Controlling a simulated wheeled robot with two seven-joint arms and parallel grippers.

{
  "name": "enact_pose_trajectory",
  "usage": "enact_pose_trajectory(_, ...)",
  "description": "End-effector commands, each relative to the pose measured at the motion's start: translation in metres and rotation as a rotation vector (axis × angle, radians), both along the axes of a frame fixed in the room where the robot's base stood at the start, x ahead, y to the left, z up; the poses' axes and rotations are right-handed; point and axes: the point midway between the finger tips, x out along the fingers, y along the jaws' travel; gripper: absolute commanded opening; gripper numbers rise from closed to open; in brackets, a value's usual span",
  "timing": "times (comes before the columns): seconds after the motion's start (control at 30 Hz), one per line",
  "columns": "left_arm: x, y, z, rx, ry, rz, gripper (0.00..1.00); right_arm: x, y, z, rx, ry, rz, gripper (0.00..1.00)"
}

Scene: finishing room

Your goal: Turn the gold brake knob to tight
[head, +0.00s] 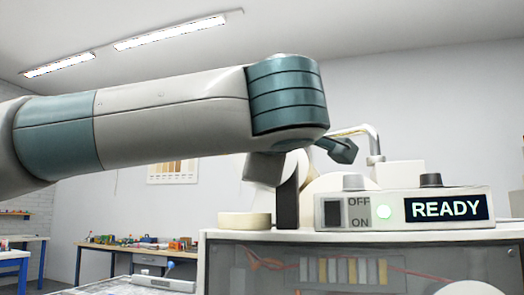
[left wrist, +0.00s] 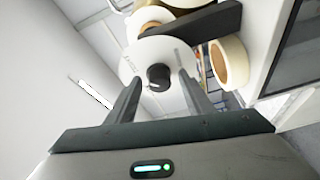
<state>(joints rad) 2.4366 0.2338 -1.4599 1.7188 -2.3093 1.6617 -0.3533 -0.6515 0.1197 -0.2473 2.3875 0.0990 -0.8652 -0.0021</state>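In the left wrist view a dark round knob (left wrist: 158,77) with a pale pointer mark sits at the middle of a white disc (left wrist: 147,52). Small print on the disc is too small to read. I see no clearly gold knob. My left gripper (left wrist: 161,92) is open, its two fingers on either side of the dark knob in the picture, with nothing held. I cannot tell whether they touch it. In the head view my left arm comes in from the left and hides most of that area; a dark finger of my left gripper (head: 342,150) shows. My right gripper is out of view.
A cream ring (left wrist: 231,62) and dark bracket (left wrist: 205,25) are close to the disc. A workbench (head: 150,252) stands behind.

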Motion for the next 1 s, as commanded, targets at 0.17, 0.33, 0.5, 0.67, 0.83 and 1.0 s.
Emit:
enact_pose_trajectory(0.17, 0.000, 0.001, 0.001, -0.002, -0.001, 0.001, 0.47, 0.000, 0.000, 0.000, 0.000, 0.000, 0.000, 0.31)
enact_pose_trajectory(0.33, -0.006, 0.000, 0.001, -0.003, -0.001, 0.001, 0.47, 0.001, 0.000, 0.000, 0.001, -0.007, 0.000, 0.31)
enact_pose_trajectory(0.5, -0.023, -0.002, 0.000, -0.003, -0.004, -0.001, 0.47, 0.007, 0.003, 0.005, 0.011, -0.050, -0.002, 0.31)
enact_pose_trajectory(0.67, -0.050, -0.003, -0.001, -0.001, -0.005, -0.001, 0.47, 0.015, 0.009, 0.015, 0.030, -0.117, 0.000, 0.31)
enact_pose_trajectory(0.83, -0.084, -0.006, -0.003, -0.001, -0.004, -0.001, 0.47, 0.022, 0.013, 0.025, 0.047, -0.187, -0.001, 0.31)
enact_pose_trajectory(1.0, -0.119, -0.009, -0.005, 0.000, -0.004, -0.001, 0.47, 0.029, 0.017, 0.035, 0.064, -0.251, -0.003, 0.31)
